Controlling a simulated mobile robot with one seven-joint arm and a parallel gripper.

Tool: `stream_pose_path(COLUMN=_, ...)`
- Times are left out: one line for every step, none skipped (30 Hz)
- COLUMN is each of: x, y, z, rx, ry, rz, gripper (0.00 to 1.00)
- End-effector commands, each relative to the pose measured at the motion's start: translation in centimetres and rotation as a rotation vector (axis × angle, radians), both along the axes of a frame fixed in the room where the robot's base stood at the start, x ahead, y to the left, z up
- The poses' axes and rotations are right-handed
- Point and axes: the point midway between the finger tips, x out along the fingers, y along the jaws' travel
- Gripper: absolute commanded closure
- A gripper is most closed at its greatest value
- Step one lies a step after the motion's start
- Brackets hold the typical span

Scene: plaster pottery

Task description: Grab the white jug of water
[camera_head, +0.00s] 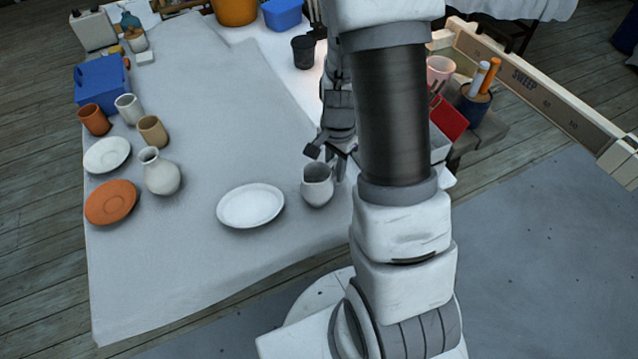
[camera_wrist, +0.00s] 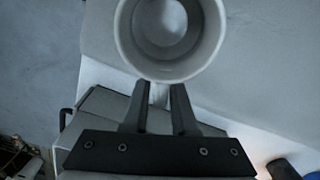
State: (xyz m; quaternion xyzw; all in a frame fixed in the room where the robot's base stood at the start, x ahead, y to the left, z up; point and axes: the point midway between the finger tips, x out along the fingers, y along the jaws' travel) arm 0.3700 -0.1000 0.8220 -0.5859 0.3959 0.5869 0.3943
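The white jug (camera_head: 317,186) stands upright on the grey cloth near the table's right side in the head view. In the wrist view I look down into the round mouth of the jug (camera_wrist: 170,38), top centre. My gripper (camera_head: 337,160) is at the jug's back right side in the head view, partly blocked by my arm. In the wrist view the fingers of my gripper (camera_wrist: 160,88) are on either side of a narrow white part, apparently the handle. They are apart and very close to it; I cannot tell whether they press on it.
A white plate (camera_head: 250,205) lies just left of the jug. A white vase (camera_head: 160,172), an orange plate (camera_head: 110,202), another white plate (camera_head: 107,154) and several cups stand farther left. A red box (camera_head: 449,118) is right of my arm. The front cloth is clear.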

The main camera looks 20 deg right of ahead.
Motion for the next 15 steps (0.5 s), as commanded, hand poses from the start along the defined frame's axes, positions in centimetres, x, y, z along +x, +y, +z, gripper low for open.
stream_pose_path(x=0.0, y=0.0, z=0.01, rx=0.0, ry=0.0, rz=0.0, gripper=0.85)
stream_pose_path(x=0.0, y=0.0, z=0.01, rx=0.0, ry=0.0, rz=0.0, gripper=0.91)
stream_pose_path(x=0.0, y=0.0, z=0.01, rx=0.0, ry=0.0, rz=0.0, gripper=0.98)
stream_pose_path(x=0.0, y=-0.01, z=0.02, rx=0.0, ry=0.0, rz=0.0, gripper=1.0)
stream_pose_path(x=0.0, y=0.0, z=0.02, rx=0.0, ry=0.0, rz=0.0, gripper=1.0)
stream_pose_path(x=0.0, y=-0.01, z=0.02, rx=0.0, ry=0.0, rz=0.0, gripper=1.0)
stream_pose_path(x=0.0, y=-0.01, z=0.02, rx=0.0, ry=0.0, rz=0.0, gripper=1.0)
stream_pose_path(x=0.0, y=-0.01, z=0.02, rx=0.0, ry=0.0, rz=0.0, gripper=1.0)
stream_pose_path(x=-0.01, y=-0.01, z=0.02, rx=0.0, ry=0.0, rz=0.0, gripper=1.0)
stream_pose_path(x=-0.01, y=-0.01, z=0.02, rx=0.0, ry=0.0, rz=0.0, gripper=1.0)
stream_pose_path(x=-0.01, y=-0.01, z=0.02, rx=0.0, ry=0.0, rz=0.0, gripper=1.0)
stream_pose_path(x=-0.01, y=-0.01, z=0.02, rx=0.0, ry=0.0, rz=0.0, gripper=1.0)
stream_pose_path(x=-0.01, y=-0.01, z=0.02, rx=0.0, ry=0.0, rz=0.0, gripper=1.0)
stream_pose_path(x=-0.01, y=-0.01, z=0.02, rx=0.0, ry=0.0, rz=0.0, gripper=1.0)
stream_pose_path(x=-0.01, y=-0.01, z=0.02, rx=0.0, ry=0.0, rz=0.0, gripper=1.0)
